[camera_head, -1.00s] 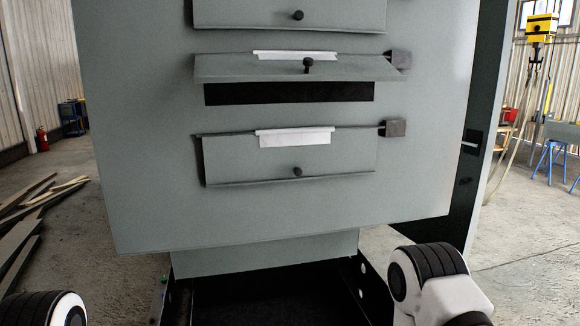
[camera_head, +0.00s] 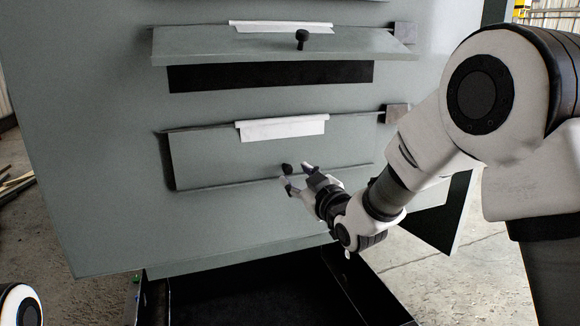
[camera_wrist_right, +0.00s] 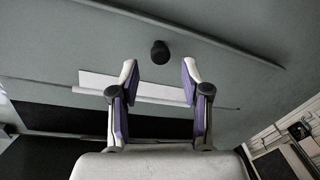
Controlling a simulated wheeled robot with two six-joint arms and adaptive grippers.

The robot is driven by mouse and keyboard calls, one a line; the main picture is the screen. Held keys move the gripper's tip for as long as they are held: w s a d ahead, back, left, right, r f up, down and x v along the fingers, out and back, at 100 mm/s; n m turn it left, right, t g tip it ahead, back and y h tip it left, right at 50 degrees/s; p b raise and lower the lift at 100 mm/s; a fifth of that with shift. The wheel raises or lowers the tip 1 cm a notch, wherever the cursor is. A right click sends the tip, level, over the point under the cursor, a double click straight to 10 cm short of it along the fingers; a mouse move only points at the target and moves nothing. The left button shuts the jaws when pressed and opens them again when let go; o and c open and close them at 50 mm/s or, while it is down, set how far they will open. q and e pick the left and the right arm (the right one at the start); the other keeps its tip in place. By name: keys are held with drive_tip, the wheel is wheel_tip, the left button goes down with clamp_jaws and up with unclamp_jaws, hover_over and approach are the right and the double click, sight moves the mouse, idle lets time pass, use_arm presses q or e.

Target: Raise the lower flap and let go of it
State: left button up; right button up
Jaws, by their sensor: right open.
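The lower flap (camera_head: 215,163) is a grey plate on the grey panel, hanging down, with a white strip (camera_head: 282,128) along its top edge and a dark gap at its left side. Its black knob (camera_head: 287,169) sits near its bottom edge. My right gripper (camera_head: 294,178) is open at the knob, with the fingertips close to it. In the right wrist view, the knob (camera_wrist_right: 160,52) lies centred just beyond the two spread fingertips (camera_wrist_right: 160,68), and nothing is held. My left gripper is out of view.
Above, another flap (camera_head: 220,46) sticks outward over a black slot (camera_head: 270,76). A grey block (camera_head: 397,112) sits at the lower flap's upper right corner, near my right arm. Planks (camera_head: 14,184) lie on the floor at left.

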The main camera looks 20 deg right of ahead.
sight(289, 170)
drive_tip(key=w, duration=0.4)
drive_tip(key=shift+a+f+p, duration=0.15)
drive_tip(key=shift+a+p, duration=0.2)
drive_tip(key=shift+p, duration=0.05)
drive_tip(key=shift+w, duration=0.1)
drive_tip(key=shift+s+r, duration=0.2)
drive_tip(key=shift+s, duration=0.2)
drive_tip(key=shift+w+f, duration=0.15)
drive_tip(key=shift+w, duration=0.05)
clamp_jaws()
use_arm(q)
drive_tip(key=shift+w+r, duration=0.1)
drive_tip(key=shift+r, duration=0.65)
